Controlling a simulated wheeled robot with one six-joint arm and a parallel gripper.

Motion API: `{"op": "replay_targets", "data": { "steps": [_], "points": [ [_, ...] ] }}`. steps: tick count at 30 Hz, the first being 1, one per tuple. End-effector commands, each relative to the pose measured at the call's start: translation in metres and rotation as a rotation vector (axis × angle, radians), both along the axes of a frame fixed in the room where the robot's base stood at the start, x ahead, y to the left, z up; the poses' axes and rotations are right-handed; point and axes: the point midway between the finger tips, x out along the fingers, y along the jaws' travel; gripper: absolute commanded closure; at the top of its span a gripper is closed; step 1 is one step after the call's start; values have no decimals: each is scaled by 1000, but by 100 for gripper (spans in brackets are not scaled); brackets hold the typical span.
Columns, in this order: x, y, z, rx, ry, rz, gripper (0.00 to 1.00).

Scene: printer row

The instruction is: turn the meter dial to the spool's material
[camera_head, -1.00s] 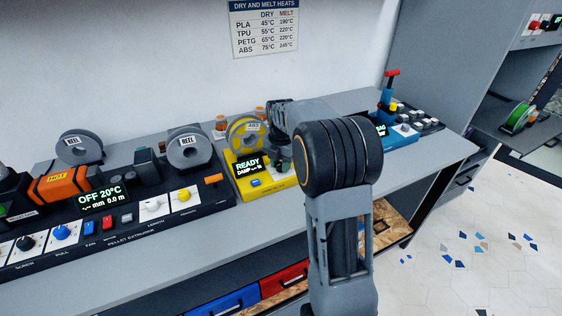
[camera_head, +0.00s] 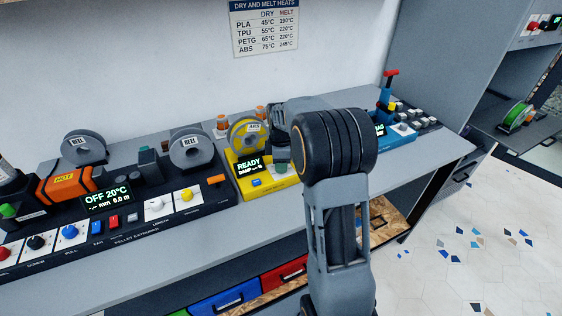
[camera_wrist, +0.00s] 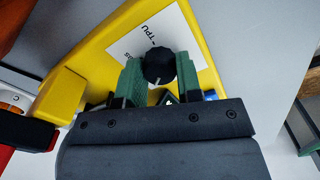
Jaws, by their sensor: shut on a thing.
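The yellow meter (camera_head: 285,184) stands on the bench, and its screen (camera_head: 249,164) reads READY with a DAMP line below. A yellow spool (camera_head: 237,140) stands upright at its back; its small white tag appears to read ABS. In the wrist view the meter's black dial (camera_wrist: 158,66) sits on a white plate (camera_wrist: 178,32); TPU is readable there, and other lettering is partly hidden. My gripper (camera_wrist: 160,72) has its green fingers shut on the dial, one on each side. A pale mark shows at the dial's lower edge. In the head view my arm partly hides the dial.
A wall chart (camera_head: 264,27) lists dry and melt heats for PLA, TPU, PETG and ABS. The pellet extruder (camera_head: 130,210) with several knobs is left of the meter. A blue device (camera_head: 400,130) stands to the right. The bench front strip is clear.

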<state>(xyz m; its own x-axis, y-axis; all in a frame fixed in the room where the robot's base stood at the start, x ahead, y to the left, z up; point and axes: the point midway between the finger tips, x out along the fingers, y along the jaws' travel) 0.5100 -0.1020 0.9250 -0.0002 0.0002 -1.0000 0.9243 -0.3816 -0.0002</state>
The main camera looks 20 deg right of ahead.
Motion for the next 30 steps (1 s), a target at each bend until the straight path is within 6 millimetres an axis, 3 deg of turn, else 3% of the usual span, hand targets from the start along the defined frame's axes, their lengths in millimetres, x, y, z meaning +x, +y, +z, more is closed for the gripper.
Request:
{"op": "replay_targets", "data": {
  "steps": [30],
  "points": [
    [0, 0, 1, -1, 0, -947, 91]
  ]
}}
